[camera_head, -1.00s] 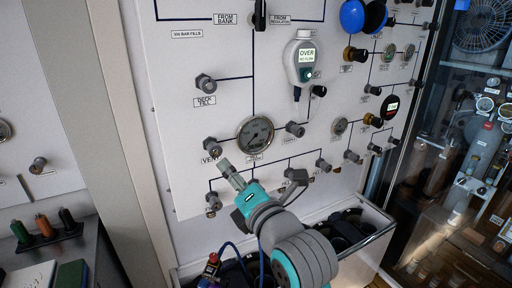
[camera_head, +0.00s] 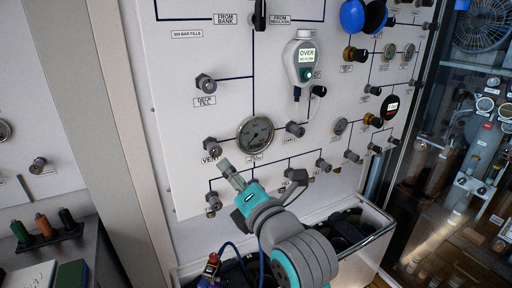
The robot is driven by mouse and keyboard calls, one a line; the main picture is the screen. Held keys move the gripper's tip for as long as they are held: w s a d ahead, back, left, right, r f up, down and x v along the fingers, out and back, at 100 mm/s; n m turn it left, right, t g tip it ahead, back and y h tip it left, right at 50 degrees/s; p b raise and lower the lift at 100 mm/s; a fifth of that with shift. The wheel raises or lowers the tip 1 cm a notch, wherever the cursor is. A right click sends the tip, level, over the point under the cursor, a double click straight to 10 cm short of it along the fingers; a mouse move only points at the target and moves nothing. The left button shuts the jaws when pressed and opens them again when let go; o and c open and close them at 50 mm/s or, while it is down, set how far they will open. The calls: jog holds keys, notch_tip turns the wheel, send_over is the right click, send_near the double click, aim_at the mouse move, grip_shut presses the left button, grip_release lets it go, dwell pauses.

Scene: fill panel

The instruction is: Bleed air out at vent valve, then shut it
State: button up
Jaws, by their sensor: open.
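The vent valve (camera_head: 211,145) is a grey knob on the white panel, above and left of the arm's end, with a label reading VENT below it. A round gauge (camera_head: 255,135) sits just right of it on the same line. My gripper (camera_head: 226,167) is at the end of my teal and grey arm, just below and right of the vent knob. It is open and looks empty. Its fingers partly cover the end of the VENT label. I cannot tell the depth gap between fingertips and panel, or how far the knob is turned.
A row of fill valves (camera_head: 324,165) runs below the gauge, close to my arm. A white analyser (camera_head: 300,62) reading OVER hangs above. An open bin (camera_head: 372,243) stands below the panel at right. A glass cabinet (camera_head: 450,170) is at far right.

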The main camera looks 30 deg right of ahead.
aim_at(216, 151)
jog(key=w+m, duration=0.4)
jog(key=m, duration=0.4)
jog(key=w+m, duration=0.4)
jog(key=m, duration=0.4)
jog(key=w+r+m, duration=0.1)
jog(key=w+m, duration=0.3)
jog(key=m, duration=0.4)
jog(key=shift+h, duration=0.3)
jog(key=shift+s, duration=0.1)
grip_shut()
jog(key=shift+m, duration=0.3)
